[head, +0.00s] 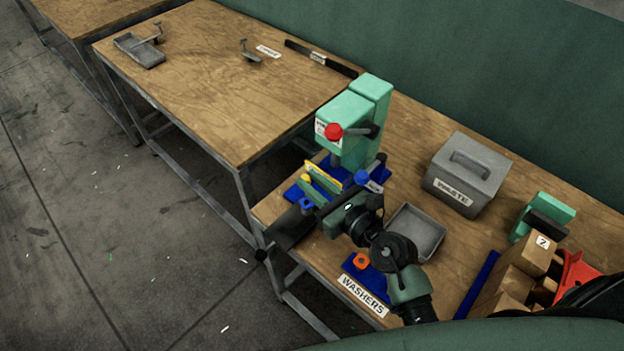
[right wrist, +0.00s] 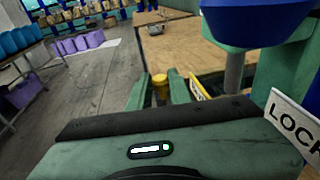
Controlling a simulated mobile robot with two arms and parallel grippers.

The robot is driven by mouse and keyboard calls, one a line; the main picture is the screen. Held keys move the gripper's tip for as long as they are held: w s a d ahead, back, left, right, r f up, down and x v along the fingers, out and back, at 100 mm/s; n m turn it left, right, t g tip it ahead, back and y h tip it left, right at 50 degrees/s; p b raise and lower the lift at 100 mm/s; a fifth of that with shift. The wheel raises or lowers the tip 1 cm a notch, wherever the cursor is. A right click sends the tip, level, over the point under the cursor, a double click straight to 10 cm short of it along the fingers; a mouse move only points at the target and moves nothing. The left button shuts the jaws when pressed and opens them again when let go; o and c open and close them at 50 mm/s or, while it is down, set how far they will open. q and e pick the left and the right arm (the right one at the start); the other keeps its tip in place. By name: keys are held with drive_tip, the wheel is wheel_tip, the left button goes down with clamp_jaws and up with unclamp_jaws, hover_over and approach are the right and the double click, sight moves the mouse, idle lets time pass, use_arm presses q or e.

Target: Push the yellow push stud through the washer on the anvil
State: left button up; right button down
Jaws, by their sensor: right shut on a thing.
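My right gripper (head: 313,190) reaches in over the front of the green press. It is shut on the yellow push stud (head: 306,178). In the right wrist view the stud (right wrist: 159,82) shows between the two green fingers (right wrist: 158,90). The green press (head: 346,143) has a red-knobbed lever (head: 333,131) and stands on a blue base (head: 293,192). In the right wrist view the blue press head (right wrist: 257,22) and its grey ram (right wrist: 234,72) are to the right of the stud. I cannot make out the anvil or a washer on it. My left gripper is not in view.
An orange part (head: 361,260) lies on a blue mat behind the WASHERS label (head: 362,296). A grey tray (head: 416,232), a WASTE box (head: 467,174) and wooden blocks (head: 516,276) stand to the right. The left table (head: 200,80) is mostly clear.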

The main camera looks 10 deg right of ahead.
drive_tip(key=shift+f+m+h+p, duration=0.2)
drive_tip(key=shift+m+h+p, duration=0.2)
drive_tip(key=shift+p, duration=0.1)
use_arm(q)
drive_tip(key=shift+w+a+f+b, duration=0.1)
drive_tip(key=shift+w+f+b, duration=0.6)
drive_tip(key=shift+b, duration=0.4)
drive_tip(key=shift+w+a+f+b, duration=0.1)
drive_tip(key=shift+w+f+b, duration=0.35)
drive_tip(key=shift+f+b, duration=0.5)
use_arm(e)
drive_tip(key=shift+f, duration=2.7)
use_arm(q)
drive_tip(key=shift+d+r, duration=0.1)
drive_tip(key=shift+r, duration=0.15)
use_arm(e)
drive_tip(key=shift+t, duration=0.3)
use_arm(q)
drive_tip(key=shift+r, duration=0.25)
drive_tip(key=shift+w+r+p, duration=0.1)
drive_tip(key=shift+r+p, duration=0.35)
drive_tip(key=shift+p, duration=0.25)
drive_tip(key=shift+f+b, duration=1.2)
use_arm(e)
drive_tip(key=shift+f, duration=1.55)
